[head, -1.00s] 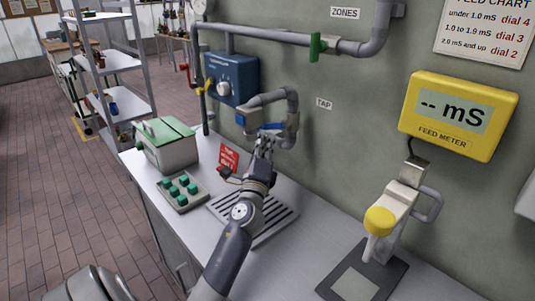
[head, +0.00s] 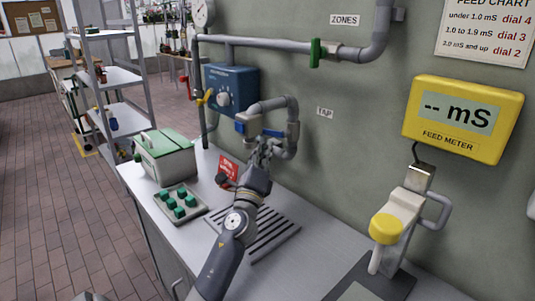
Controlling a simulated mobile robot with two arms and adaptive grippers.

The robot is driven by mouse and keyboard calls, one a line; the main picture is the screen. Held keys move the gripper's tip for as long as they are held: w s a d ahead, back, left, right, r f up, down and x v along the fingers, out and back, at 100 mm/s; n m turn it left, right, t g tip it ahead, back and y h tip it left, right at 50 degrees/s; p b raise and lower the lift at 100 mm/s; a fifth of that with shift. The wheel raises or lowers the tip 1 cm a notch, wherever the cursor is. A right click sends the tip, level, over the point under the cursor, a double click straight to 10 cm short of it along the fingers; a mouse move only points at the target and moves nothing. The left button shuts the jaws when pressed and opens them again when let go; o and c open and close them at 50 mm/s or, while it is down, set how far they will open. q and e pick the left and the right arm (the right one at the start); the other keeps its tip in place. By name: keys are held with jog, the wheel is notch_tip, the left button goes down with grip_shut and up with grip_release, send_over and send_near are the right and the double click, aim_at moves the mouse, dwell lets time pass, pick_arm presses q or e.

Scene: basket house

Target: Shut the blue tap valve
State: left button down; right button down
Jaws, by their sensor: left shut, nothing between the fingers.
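The blue tap valve handle (head: 273,133) sits on the grey tap pipe (head: 270,104) on the wall, left of the TAP label (head: 325,112). A small blue part (head: 241,127) shows at the tap's left end. My left gripper (head: 263,146) is just below and in front of the blue handle, pointing up at it. It is shut with nothing in it. Its fingers overlap the lower edge of the handle in the picture, and I cannot tell whether they touch it. My right gripper is not in view.
A slatted drain (head: 270,236) lies under the tap. A green-lidded box (head: 166,160), a tray of green plugs (head: 179,203) and a red card (head: 228,167) stand to the left. A yellow feed meter (head: 463,118) and a yellow-capped dispenser (head: 386,228) are at right.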

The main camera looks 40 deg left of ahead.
pick_arm(q)
jog(key=shift+f, duration=0.1)
dwell(0.7)
jog(key=s+d+f+n+g+p, duration=0.2)
jog(key=s+d+n+g+p, duration=0.25)
jog(key=s+d+p, duration=0.55)
jog(key=s+a+r+p+x, duration=0.1)
jog(key=p+x, duration=0.2)
jog(key=x, duration=1)
jog(key=shift+w+r+n+t+p, duration=0.25)
jog(key=shift+n+t+p, duration=0.1)
jog(key=shift+t+p, duration=0.1)
jog(key=shift+a, duration=0.15)
